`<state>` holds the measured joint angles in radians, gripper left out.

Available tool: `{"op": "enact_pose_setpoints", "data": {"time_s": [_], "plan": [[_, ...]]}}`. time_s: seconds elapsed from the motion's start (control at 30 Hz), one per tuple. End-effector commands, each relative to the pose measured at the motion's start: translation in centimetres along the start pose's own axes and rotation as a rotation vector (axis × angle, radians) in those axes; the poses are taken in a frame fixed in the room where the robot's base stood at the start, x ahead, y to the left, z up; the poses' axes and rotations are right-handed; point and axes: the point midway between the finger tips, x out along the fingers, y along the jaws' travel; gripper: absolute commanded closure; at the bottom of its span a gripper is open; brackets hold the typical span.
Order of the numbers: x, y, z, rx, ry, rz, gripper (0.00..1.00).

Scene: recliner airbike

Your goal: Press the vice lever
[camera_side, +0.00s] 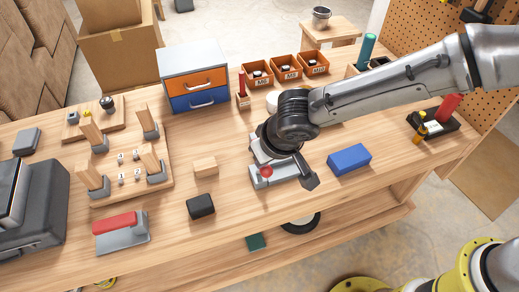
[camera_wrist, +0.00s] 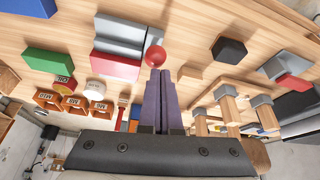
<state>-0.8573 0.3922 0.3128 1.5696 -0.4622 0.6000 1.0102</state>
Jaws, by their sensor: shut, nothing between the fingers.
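The vice (camera_side: 284,170) is a grey metal block on the bench, partly hidden behind my wrist in the side view. Its lever ends in a red ball knob (camera_side: 266,170). In the wrist view the grey vice (camera_wrist: 122,30) shows at upper centre-left with a red part below it, and the red knob (camera_wrist: 155,56) is at its right side. My gripper (camera_wrist: 158,72) is shut and empty, its two dark fingers together. The fingertips appear just at the knob's lower edge in the wrist view; whether they touch it I cannot tell.
A blue block (camera_side: 349,159) lies right of the vice. A black block (camera_side: 200,206) and a wooden block (camera_side: 205,167) lie to its left. Orange bins (camera_side: 285,69) and a drawer cabinet (camera_side: 194,77) stand behind. The bench in front of the vice is clear.

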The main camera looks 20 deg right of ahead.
Motion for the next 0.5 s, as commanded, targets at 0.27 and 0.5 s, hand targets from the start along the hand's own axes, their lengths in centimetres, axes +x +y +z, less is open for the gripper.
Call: {"op": "enact_pose_setpoints", "data": {"time_s": [0.27,0.5], "plan": [[-4.2,-1.0,0.2,0.000,0.028,-0.019,1.00],[-7.0,-1.5,3.4,0.003,0.031,-0.020,1.00]]}}
